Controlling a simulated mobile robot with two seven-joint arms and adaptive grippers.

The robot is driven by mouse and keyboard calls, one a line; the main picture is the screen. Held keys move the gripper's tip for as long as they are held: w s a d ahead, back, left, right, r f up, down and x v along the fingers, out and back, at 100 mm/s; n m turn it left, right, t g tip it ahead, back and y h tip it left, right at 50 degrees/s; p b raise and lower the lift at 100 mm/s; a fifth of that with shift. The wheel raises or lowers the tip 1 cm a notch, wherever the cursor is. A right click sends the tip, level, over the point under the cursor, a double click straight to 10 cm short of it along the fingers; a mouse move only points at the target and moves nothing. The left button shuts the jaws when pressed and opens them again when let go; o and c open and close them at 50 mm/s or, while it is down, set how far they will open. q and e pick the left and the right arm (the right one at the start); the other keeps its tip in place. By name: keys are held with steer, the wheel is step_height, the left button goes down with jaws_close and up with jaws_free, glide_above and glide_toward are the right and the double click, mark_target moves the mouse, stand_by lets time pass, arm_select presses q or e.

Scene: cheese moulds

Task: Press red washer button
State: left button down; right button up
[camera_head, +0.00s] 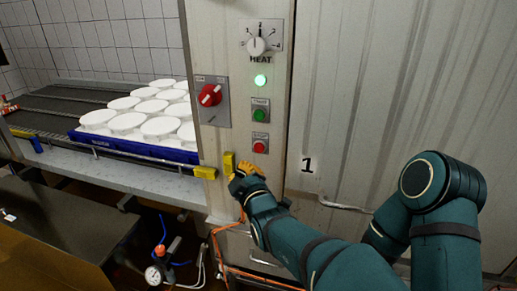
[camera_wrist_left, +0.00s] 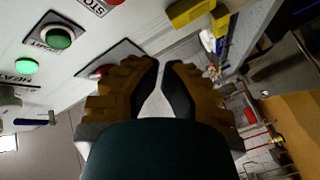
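The red button (camera_head: 259,147) sits on the grey control panel, below a green button (camera_head: 259,115). In the left wrist view the red button (camera_wrist_left: 115,2) shows only at the top edge, beside a STOP label. My left gripper (camera_head: 245,170), with yellow-brown fingers, is just below the red button in the head view and looks apart from it. In the wrist view its fingers (camera_wrist_left: 162,64) are nearly together, with a thin gap and nothing between them. The depth to the panel is hard to tell. My right gripper is not in view.
A lit green lamp (camera_head: 260,80), a HEAT dial (camera_head: 256,46) and a red rotary switch (camera_head: 210,95) are on the panel. A blue tray (camera_head: 130,149) of white moulds sits on the conveyor at left. Cables hang below.

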mark_target(259, 147)
arm_select(q)
steer(key=shift+w+d+p, duration=0.35)
steer(key=shift+w, duration=0.75)
steer(key=shift+w+d+p, duration=0.3)
steer(key=shift+w, duration=0.85)
steer(key=shift+w+d+p, duration=0.35)
steer(key=shift+w, duration=0.75)
steer(key=c, duration=1.7)
jaws_free()
jaws_close()
steer(key=shift+w+d, duration=0.1)
steer(key=shift+w, duration=0.3)
steer(key=shift+w+d+p, duration=0.15)
steer(key=shift+w+p, duration=0.3)
steer(key=shift+s, duration=0.15)
steer(key=shift+s+a+f+b, duration=0.1)
steer(key=shift+s+a+b, duration=0.15)
steer(key=shift+s+b, duration=0.35)
steer(key=shift+s, duration=0.2)
